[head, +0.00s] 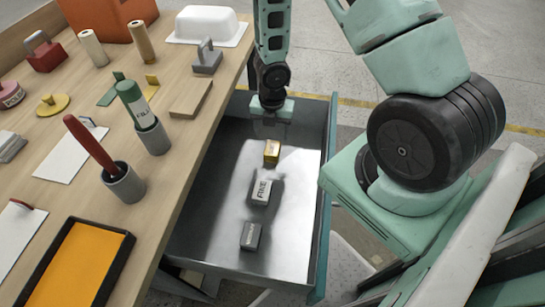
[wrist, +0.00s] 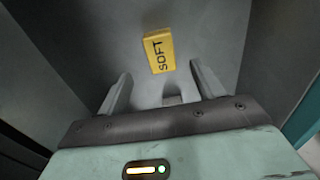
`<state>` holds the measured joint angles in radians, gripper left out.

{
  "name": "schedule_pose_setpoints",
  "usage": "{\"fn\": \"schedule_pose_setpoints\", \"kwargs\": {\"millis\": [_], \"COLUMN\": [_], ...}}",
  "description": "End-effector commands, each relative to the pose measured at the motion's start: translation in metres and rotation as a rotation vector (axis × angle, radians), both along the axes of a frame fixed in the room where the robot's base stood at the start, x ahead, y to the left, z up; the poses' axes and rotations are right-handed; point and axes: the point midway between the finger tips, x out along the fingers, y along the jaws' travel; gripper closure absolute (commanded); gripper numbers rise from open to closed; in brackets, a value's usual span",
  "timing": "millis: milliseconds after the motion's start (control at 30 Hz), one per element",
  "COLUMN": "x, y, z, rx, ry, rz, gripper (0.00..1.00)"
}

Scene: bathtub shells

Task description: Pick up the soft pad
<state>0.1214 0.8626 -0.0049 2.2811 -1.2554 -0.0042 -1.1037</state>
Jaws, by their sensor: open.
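The soft pad (head: 271,153) is a small yellow block in the open metal drawer, the farthest of three blocks there. In the wrist view the soft pad (wrist: 158,54) shows the word SOFT and lies on the drawer floor. My gripper (wrist: 160,84) is open and empty, its two fingers spread on either side, with the pad beyond and between the fingertips. In the head view my gripper (head: 270,112) is over the drawer's far end, its fingers hard to make out.
The wooden table (head: 185,157) at left carries a green-handled tool (head: 133,97) in a cup, a red-handled tool (head: 90,145) and an orange tray (head: 68,268).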

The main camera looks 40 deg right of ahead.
Motion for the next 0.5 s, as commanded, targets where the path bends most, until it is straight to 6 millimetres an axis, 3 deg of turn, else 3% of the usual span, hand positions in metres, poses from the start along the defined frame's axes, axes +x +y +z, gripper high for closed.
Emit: {"fn": "schedule_pose_setpoints", "kwargs": {"millis": [33, 100, 367, 500], "x": [0.000, 0.000, 0.000, -0.002], "y": [0.000, 0.001, 0.000, 0.001], "z": [-0.014, -0.023, -0.038, -0.059], "rx": [-0.001, -0.001, -0.001, -0.001], "ry": [0.000, 0.001, -0.001, 0.002], "rz": [0.002, 0.001, 0.000, 0.001], "gripper": [0.33, 0.33, 0.33, 0.33]}}
